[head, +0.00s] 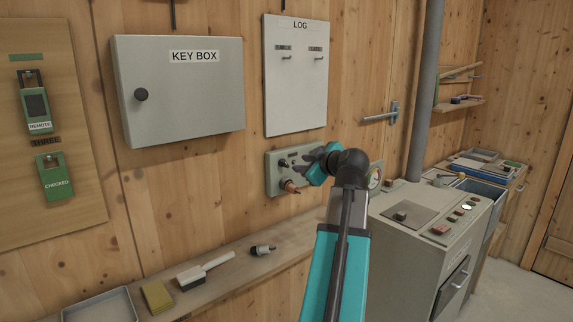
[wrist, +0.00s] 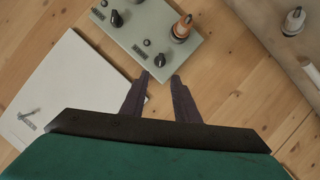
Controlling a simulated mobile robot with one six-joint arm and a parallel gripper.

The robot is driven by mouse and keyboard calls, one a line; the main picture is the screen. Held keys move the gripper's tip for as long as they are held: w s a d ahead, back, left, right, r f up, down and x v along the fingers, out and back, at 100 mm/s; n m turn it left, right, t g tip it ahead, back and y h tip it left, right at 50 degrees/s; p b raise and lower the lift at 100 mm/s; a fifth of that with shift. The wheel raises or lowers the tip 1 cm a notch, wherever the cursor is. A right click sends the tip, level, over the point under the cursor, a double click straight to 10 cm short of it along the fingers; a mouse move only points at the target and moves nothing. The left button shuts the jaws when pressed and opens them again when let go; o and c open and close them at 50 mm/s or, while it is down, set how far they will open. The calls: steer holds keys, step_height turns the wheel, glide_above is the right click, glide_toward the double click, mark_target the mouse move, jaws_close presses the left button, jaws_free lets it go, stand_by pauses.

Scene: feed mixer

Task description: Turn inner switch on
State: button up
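A grey-green switch panel (head: 272,180) is mounted on the wooden wall below the log board. It also fills the top of the wrist view (wrist: 146,24). It carries a black rotary knob (wrist: 116,18), a second black knob (wrist: 160,60) and an orange-brown plug-like part (wrist: 181,29). Labels beside the knobs are too small to read, so I cannot tell which is the inner switch. My gripper (wrist: 162,76) is open and empty, its fingers apart at the panel's edge close to the second knob. In the head view my gripper (head: 308,160) hides the panel's right part.
A key box (head: 180,90) and the log board (head: 296,95) hang above. A shelf (head: 225,270) below holds a brush (head: 203,268), a sponge (head: 156,297) and a dark plug-like object (head: 262,249). A grey machine cabinet (head: 405,260) and a pipe (head: 425,90) stand right.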

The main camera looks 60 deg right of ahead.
mark_target(286, 164)
steer(key=p+x, duration=0.3)
steer(key=x, duration=0.9)
steer(key=shift+c, duration=0.4)
jaws_close()
